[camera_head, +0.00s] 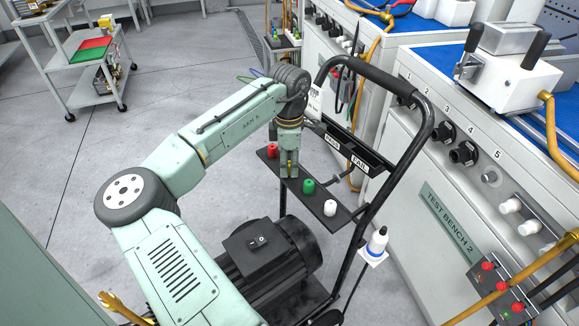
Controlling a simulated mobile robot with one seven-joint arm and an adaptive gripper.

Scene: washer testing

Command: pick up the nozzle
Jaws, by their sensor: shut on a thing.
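My gripper (289,172) points straight down at the black shelf (345,216) of the cart, between the red cap (272,151) and the green cap (308,186). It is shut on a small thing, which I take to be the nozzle. The fingers hide nearly all of it, so its shape and colour cannot be told. The fingertips are at the shelf's level; I cannot tell whether the held thing touches the shelf. A white cap (330,208) stands farther along the shelf.
The cart's black handle (400,85) arches right of my arm, with PASS and FAIL bins (347,151) behind the shelf. A dark motor (270,255) sits below. Test bench 2 (448,215) is at the right.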

